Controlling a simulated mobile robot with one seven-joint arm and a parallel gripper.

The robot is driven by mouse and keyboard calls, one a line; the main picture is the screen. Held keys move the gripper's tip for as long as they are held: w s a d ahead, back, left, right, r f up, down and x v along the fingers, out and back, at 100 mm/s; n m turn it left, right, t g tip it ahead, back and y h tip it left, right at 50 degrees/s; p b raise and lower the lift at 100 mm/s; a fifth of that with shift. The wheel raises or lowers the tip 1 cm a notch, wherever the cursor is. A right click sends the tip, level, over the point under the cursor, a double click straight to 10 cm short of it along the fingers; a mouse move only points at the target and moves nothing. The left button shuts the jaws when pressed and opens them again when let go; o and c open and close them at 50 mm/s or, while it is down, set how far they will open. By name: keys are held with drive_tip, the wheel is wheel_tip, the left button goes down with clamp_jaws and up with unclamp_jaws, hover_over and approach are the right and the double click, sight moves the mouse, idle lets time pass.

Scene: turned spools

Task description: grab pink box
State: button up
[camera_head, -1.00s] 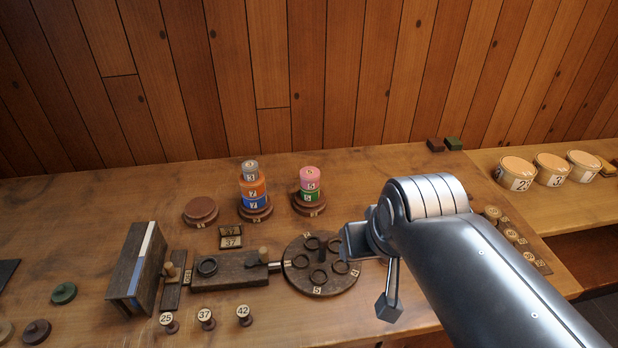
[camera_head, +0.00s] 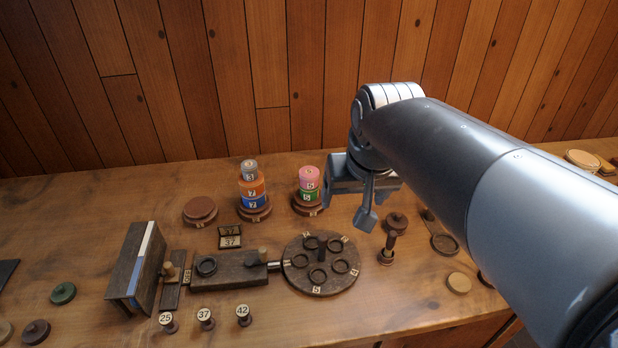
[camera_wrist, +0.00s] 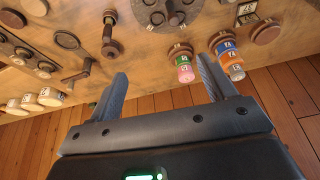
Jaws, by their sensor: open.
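The pink box (camera_head: 309,174) is a short round pink piece marked 5. It sits on a green piece (camera_head: 309,195) on a round brown stand (camera_head: 308,208) near the back of the table. My gripper (camera_wrist: 162,66) is open and empty. In the head view it hangs just to the right of the pink box, apart from it. In the wrist view the pink box (camera_wrist: 186,75) shows between the fingers, nearer the right one, with nothing held.
A stack with a grey top (camera_head: 249,165), orange and blue pieces stands to the left of the pink box. A round dial with rings (camera_head: 321,264) lies in front. A dark peg (camera_head: 387,247) stands at the right. The plank wall is behind.

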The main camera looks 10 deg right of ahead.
drive_tip(key=w+a+g, duration=0.2)
drive_tip(key=w, duration=1.4)
drive_tip(key=m+g, duration=0.2)
approach(309, 172)
drive_tip(key=shift+s, duration=0.2)
drive_tip(key=shift+w+a+f, duration=0.1)
drive_tip(key=shift+w+f, duration=0.05)
drive_tip(key=shift+f, duration=0.1)
wheel_tip(309, 172, down, 10)
drive_tip(key=shift+w+f, duration=0.1)
drive_tip(key=shift+f, duration=0.15)
drive_tip(key=c, duration=1.1)
